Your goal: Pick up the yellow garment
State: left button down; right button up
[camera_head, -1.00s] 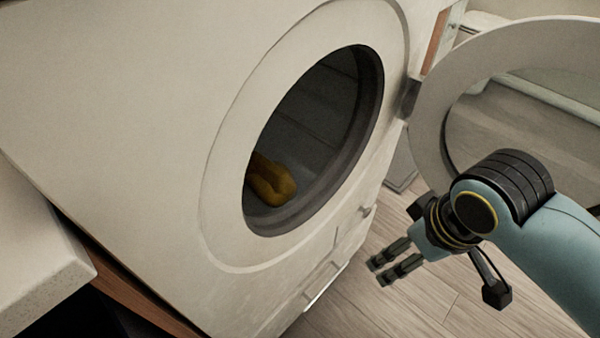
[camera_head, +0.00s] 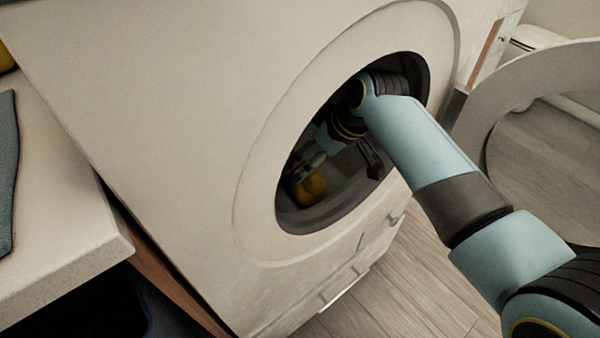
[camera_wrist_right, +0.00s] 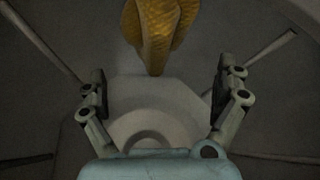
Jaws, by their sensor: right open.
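The yellow garment (camera_head: 309,187) lies at the bottom of the drum inside the front-loading washing machine (camera_head: 200,90). My right arm reaches in through the round door opening. My right gripper (camera_head: 301,172) is inside the drum, right by the garment, and is partly in shadow. In the right wrist view the garment (camera_wrist_right: 157,35) hangs into the picture from the top, ahead of the fingers. There my right gripper (camera_wrist_right: 160,95) is open, its two fingers wide apart with nothing between them. My left gripper is not in view.
The dark rim of the opening (camera_head: 345,205) surrounds my right arm closely. The open round door (camera_head: 490,110) stands at the right. A light counter (camera_head: 70,220) with a blue-grey item (camera_head: 7,165) is at the left. Wooden floor (camera_head: 430,290) shows below.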

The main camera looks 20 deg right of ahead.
aim_at(302, 162)
jog(key=b+x, duration=0.1)
jog(key=x, duration=0.1)
jog(key=b+x, duration=0.1)
jog(key=x, duration=0.2)
jog(key=b+x, duration=0.1)
jog(key=x, duration=0.2)
jog(key=shift+w+d+r+b, duration=0.1)
jog(key=shift+w+d+b, duration=0.05)
jog(key=shift+w+b, duration=0.2)
jog(key=shift+r, duration=0.1)
jog(key=c, duration=1.3)
